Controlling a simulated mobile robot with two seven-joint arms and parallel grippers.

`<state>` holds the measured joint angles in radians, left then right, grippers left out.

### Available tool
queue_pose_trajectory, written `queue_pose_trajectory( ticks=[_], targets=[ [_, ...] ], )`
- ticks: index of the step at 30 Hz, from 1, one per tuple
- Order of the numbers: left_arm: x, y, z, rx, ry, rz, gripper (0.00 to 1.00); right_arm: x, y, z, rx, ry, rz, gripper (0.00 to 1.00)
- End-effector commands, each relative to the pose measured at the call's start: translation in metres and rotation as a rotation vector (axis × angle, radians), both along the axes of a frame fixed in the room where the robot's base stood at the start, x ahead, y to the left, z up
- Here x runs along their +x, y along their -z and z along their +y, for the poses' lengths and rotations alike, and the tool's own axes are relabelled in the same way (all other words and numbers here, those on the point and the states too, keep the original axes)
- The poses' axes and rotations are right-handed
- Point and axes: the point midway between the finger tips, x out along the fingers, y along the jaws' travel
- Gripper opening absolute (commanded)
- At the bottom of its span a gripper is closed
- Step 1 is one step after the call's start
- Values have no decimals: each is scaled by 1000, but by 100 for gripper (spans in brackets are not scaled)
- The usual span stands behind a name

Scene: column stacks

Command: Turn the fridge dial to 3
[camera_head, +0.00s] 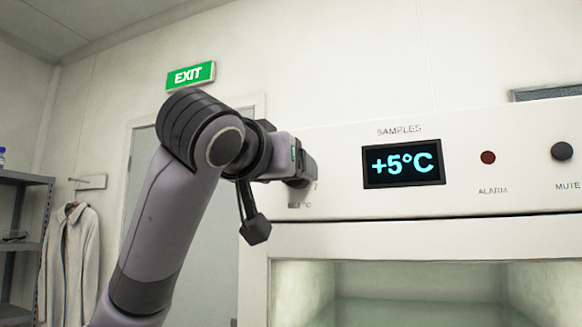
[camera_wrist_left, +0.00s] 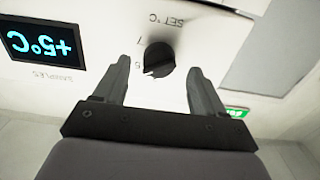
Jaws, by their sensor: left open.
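The dial (camera_wrist_left: 158,59) is a round black knob on the white fridge panel, beside the label "SET °C". In the left wrist view, which shows the panel upside down, a pale mark sits at its lower left edge. Small digits stand left of it, one like a 7; I cannot tell which the mark points at. My left gripper (camera_wrist_left: 160,68) is open, one finger on each side of the dial, with gaps visible. In the head view my left gripper (camera_head: 300,175) is at the panel's left end and hides the dial. My right gripper is not in view.
The fridge panel (camera_head: 345,205) carries a "SAMPLES" display (camera_head: 404,163) reading +5°C, a red alarm light (camera_head: 488,157) and a black mute knob (camera_head: 561,151). A glass-fronted compartment (camera_head: 400,295) lies below. A shelf (camera_head: 18,180) and a hanging coat (camera_head: 68,260) are far left.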

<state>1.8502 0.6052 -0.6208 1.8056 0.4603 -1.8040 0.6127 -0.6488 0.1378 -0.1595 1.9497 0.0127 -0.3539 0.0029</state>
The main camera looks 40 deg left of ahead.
Motion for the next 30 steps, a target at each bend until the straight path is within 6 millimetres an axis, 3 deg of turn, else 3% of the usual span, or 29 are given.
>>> queue_pose_trajectory(
  ticks=[6,15,20,21,30],
  targets=[
    [22,-1,6,1,-1,1,70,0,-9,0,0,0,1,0],
    [25,0,6,0,0,-1,70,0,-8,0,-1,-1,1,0],
    [25,0,6,0,0,-1,18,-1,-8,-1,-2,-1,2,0],
    [24,0,6,0,0,-1,15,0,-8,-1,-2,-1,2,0],
    [24,1,5,-30,1,-7,15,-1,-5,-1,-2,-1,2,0]
  ],
)
